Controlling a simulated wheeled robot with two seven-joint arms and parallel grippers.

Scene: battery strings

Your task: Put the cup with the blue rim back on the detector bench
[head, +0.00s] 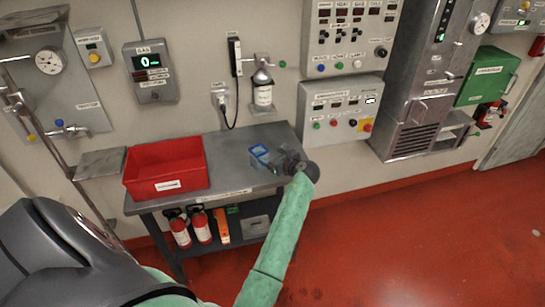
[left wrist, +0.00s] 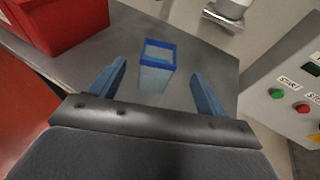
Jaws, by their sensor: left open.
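The cup with the blue rim (head: 260,152) stands on the grey detector bench (head: 233,180), right of the red bin. In the left wrist view the cup (left wrist: 157,66) looks clear and square, upright on the bench top. My left gripper (head: 285,161) reaches over the bench from the front right. Its two blue fingers stand apart in the left wrist view (left wrist: 160,90), with the cup just beyond and between them. I see no contact between fingers and cup. My right gripper is not in view.
A red bin (head: 166,169) fills the bench's left part. A bottle in a wall holder (head: 263,92) hangs behind the bench. Wall panels (head: 341,110) stand to the right. Fire extinguishers (head: 190,228) are on the shelf below. Bench surface around the cup is clear.

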